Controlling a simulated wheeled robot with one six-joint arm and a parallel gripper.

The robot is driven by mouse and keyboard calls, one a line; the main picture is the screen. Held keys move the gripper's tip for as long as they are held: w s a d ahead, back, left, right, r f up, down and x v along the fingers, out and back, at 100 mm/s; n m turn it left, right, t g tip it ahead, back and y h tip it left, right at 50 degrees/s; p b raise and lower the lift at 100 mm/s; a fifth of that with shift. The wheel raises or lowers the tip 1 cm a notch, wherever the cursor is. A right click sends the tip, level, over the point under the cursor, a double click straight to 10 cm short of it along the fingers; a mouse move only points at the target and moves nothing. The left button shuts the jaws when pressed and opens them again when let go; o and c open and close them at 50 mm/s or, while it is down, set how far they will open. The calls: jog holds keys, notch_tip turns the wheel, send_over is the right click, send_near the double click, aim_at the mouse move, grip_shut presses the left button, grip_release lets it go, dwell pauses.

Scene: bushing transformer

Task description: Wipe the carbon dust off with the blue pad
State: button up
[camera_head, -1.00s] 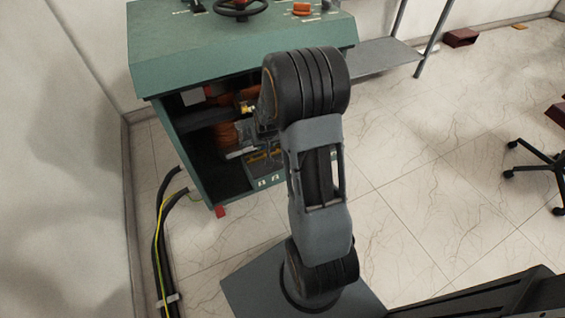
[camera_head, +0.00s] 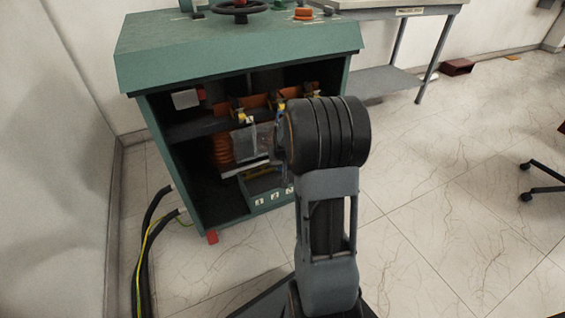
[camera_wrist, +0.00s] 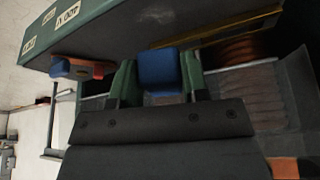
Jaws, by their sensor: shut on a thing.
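The blue pad (camera_wrist: 160,70) is between the two fingers of my gripper (camera_wrist: 158,78), which is shut on it in the wrist view. In the head view my own arm hides most of the gripper and the pad. The arm reaches to the open front of the green cabinet (camera_head: 240,58). Inside, an orange ribbed bushing (camera_head: 222,150) stands at the left, beside a grey plate-like part (camera_head: 250,143). In the wrist view a ribbed brown part (camera_wrist: 248,48) and grey surfaces lie right of the pad. I cannot make out carbon dust for certain.
A low box with labelled tiles (camera_head: 268,190) lies in the cabinet's lower part. Black and yellow-green cables (camera_head: 150,235) run along the floor at left. A grey table (camera_head: 400,12) stands behind at right. The tiled floor at right is largely open, with chair legs at the edge.

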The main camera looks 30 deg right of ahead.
jog(key=shift+f+b, duration=1.85)
jog(key=shift+f, duration=0.5)
jog(key=shift+d+r, duration=0.2)
jog(key=shift+s+d+f, duration=0.1)
jog(key=shift+s+d, duration=0.05)
jog(key=shift+d, duration=0.65)
jog(key=shift+s+d, duration=0.15)
jog(key=shift+d, duration=0.6)
jog(key=shift+s+d+b, duration=0.1)
jog(key=shift+d+b, duration=0.25)
jog(key=shift+b, duration=0.1)
jog(key=a, duration=0.1)
jog(key=a+f+p, duration=0.1)
jog(key=shift+w+a, duration=0.3)
jog(key=shift+a, duration=0.05)
jog(key=shift+w+a, duration=0.1)
jog(key=shift+a, duration=0.65)
jog(key=shift+a+r+p, duration=0.1)
jog(key=shift+r+p, duration=0.25)
jog(key=shift+p, duration=0.2)
notch_tip(320, 180, up, 2)
jog(key=shift+w+p, duration=0.1)
jog(key=shift+p, duration=0.2)
jog(key=shift+r+p, duration=2.2)
jog(key=shift+r, duration=0.5)
